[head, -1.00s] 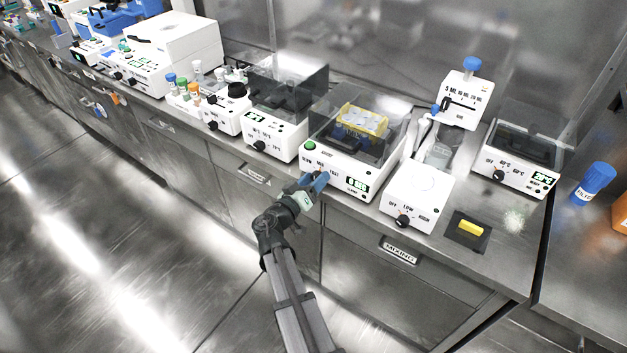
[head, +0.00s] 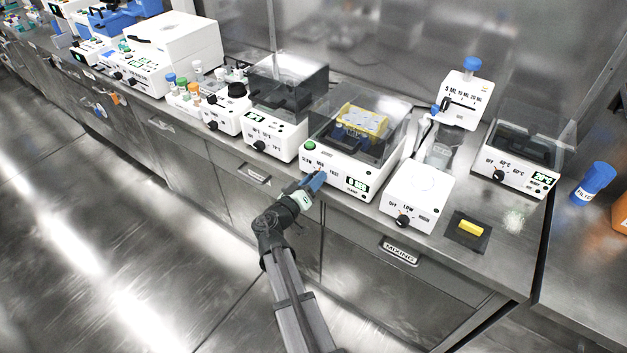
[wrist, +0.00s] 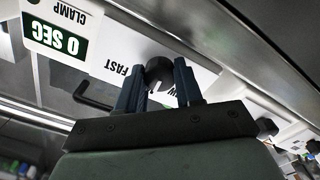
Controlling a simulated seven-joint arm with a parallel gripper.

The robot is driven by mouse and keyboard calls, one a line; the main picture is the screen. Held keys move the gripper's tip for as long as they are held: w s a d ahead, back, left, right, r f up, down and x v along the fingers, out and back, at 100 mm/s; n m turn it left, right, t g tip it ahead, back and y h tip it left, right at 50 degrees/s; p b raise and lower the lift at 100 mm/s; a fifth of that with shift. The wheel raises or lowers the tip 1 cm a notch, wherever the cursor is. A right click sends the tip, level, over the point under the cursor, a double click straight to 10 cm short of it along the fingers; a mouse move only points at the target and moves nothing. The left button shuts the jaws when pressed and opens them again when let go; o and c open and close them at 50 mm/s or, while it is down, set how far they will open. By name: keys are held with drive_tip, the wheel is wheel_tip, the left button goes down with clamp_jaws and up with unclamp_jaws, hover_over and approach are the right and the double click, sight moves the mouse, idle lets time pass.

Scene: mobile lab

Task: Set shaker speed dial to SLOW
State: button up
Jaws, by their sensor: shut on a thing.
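The shaker (head: 325,172) is a white box with a clear smoky lid, a green button, a lit display and SLOW, MED and FAST marks on its front. Its black round speed dial (wrist: 159,71) shows in the wrist view between my blue fingers, with upside-down FAST lettering beside it. My gripper (head: 317,181) is at the shaker's front panel. In the wrist view my gripper (wrist: 158,84) is shut on the dial, one finger on each side. The dial's pointer is not clear, and the fingers partly cover the lettering. The wrist view's display (wrist: 55,37) reads 0 SEC.
A white heater-like box (head: 275,139) stands to the left and a white device with an OFF/LOW/HIGH knob (head: 403,221) to the right. A black hooked lever (wrist: 92,97) shows in the wrist view. The floor in front of the drawers is open.

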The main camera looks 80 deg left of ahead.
drive_tip(key=n, duration=1)
drive_tip(key=shift+n, duration=0.4)
idle(0.4)
drive_tip(key=o, duration=1)
drive_tip(key=shift+o, duration=0.2)
drive_tip(key=shift+s+d, duration=0.1)
drive_tip(key=v, duration=1.3)
drive_tip(key=shift+s+d, duration=0.15)
drive_tip(key=shift+d, duration=0.05)
drive_tip(key=shift+n, duration=0.3)
